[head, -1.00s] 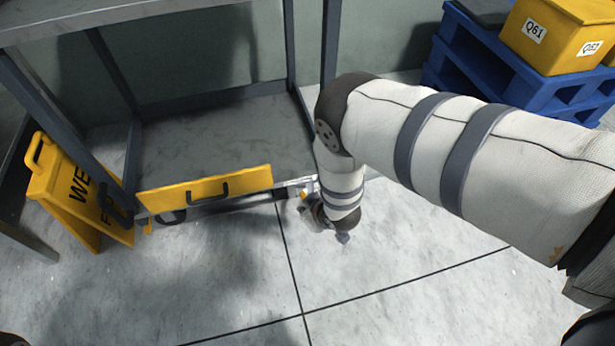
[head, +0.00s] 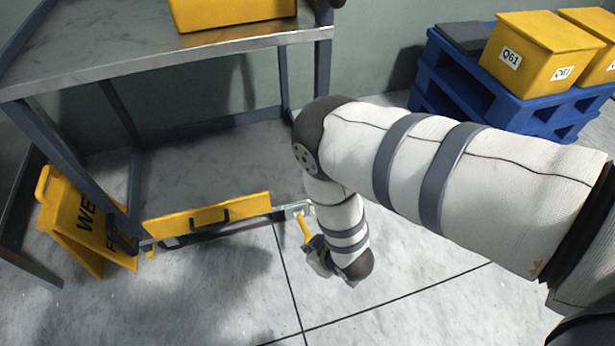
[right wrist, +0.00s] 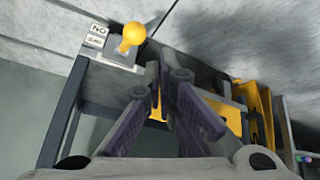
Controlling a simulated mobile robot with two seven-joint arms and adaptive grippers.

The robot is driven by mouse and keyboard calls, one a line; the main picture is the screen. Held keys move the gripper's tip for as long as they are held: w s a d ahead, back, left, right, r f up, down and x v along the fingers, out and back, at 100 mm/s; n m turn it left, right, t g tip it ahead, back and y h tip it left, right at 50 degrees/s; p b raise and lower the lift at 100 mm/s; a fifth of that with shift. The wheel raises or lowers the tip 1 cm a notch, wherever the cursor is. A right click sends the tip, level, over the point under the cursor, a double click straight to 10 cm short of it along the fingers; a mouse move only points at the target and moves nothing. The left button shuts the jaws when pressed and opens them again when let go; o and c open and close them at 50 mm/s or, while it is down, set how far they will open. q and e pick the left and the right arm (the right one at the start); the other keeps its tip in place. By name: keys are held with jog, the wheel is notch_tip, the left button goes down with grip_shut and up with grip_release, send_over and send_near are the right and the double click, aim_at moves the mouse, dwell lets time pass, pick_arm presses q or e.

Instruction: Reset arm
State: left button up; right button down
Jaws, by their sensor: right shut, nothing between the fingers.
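My right arm comes in from the right in the head view and bends down, with its wrist low over the floor. My right gripper (head: 318,258) is partly hidden by the wrist there. In the right wrist view my right gripper (right wrist: 160,68) is shut, with nothing between its fingers. A yellow-knobbed lever (right wrist: 132,36) on a grey plate shows just past the fingers. The lever's yellow handle (head: 305,229) also shows in the head view beside the gripper; I cannot tell if they touch. My left gripper is not in view.
A grey metal table (head: 150,60) with a lower shelf stands at left. A yellow panel (head: 205,214) with a black handle is at its low front edge. A wet-floor sign (head: 85,222) stands left. A blue pallet (head: 465,80) bears yellow boxes (head: 530,58). Front floor is clear.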

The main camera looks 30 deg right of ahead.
dwell(0.4)
